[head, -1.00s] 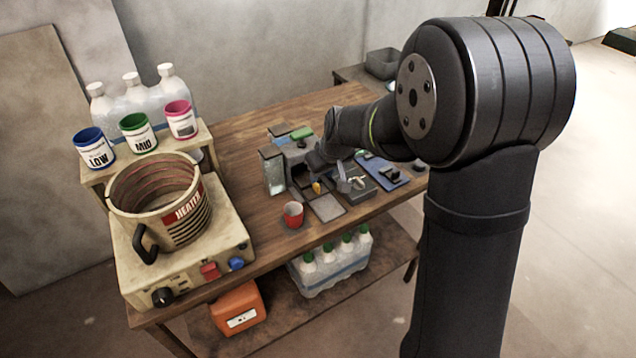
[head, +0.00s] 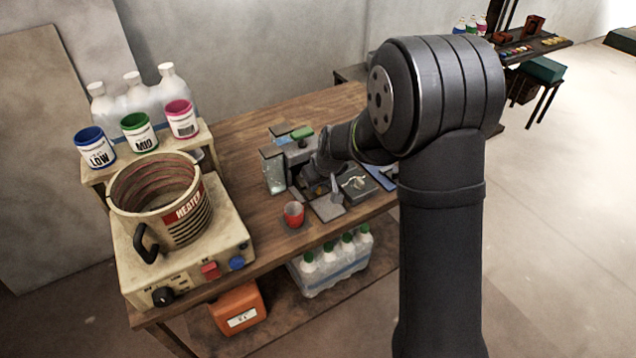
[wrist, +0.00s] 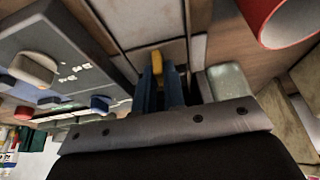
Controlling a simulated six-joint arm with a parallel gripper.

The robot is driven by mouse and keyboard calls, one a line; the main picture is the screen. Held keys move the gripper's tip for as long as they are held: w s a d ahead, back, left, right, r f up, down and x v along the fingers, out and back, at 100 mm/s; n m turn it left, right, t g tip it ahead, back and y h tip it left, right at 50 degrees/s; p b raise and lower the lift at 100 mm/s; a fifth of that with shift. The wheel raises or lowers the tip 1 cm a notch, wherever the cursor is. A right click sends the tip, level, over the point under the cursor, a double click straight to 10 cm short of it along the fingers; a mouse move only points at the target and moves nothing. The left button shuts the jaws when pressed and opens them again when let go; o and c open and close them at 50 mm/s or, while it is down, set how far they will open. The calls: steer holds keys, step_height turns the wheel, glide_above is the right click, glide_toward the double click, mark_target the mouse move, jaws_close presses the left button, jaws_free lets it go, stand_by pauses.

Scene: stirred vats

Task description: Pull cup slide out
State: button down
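The cup slide's yellow knob (wrist: 155,62) shows in the wrist view at the tips of my gripper's two dark blue fingers. My gripper (wrist: 160,76) has a narrow dark gap between its fingers and looks open, with the knob at the gap. Whether either finger touches the knob is hard to tell. In the head view the small grey machine (head: 300,150) stands on the bench, and my wrist comes down at its front right side. A grey plate (head: 328,208) lies in front of it. My gripper's fingers are mostly hidden there by my arm.
A red cup (head: 293,214) stands just left of the grey plate and shows at the wrist view's upper right. A control panel (wrist: 70,65) with knobs lies to the left in the wrist view. The heater pot (head: 165,205) stands at the bench's left end.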

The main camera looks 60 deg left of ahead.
steer(key=shift+d, duration=0.15)
steer(key=d, duration=0.8)
steer(key=c, duration=1.5)
jaws_free()
steer(key=v, duration=1.7)
steer(key=shift+d+r, duration=0.15)
steer(key=shift+r, duration=0.05)
